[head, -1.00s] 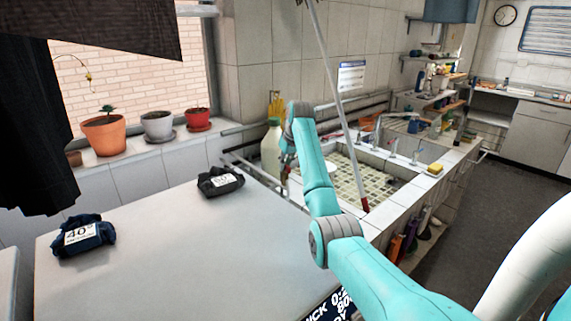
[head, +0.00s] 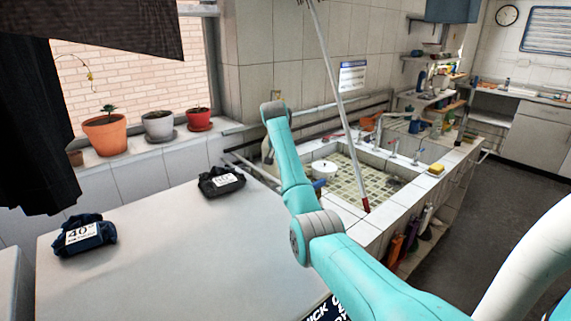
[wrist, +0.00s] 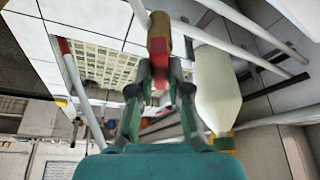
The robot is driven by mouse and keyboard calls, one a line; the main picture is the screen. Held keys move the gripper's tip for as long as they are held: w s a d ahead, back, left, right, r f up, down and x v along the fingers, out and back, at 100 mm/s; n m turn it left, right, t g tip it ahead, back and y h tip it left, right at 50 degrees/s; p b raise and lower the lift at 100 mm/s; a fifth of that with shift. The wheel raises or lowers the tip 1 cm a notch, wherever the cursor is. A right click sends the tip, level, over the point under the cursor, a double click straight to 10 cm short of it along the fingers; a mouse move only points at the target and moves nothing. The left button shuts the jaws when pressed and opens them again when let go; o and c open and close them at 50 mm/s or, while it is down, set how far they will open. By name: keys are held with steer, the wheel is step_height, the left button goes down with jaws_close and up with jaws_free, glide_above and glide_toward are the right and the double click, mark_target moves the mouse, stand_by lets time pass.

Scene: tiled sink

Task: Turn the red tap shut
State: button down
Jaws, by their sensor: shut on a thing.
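How far the tap is turned cannot be told.
A pale bottle (wrist: 216,88) stands close beside my gripper. A pole with a red end (head: 345,110) leans across the tiled sink (head: 372,180). A white pot (head: 323,168) and yellow sponge (head: 437,169) are nearby. The grey worktop (head: 170,250) is mostly clear.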

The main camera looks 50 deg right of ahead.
steer(key=m+g, duration=0.2)
steer(key=m, duration=0.3)
steer(key=shift+w, duration=0.15)
stand_by(0.4)
steer(key=c, duration=1.1)
jaws_free()
steer(key=v, duration=1.2)
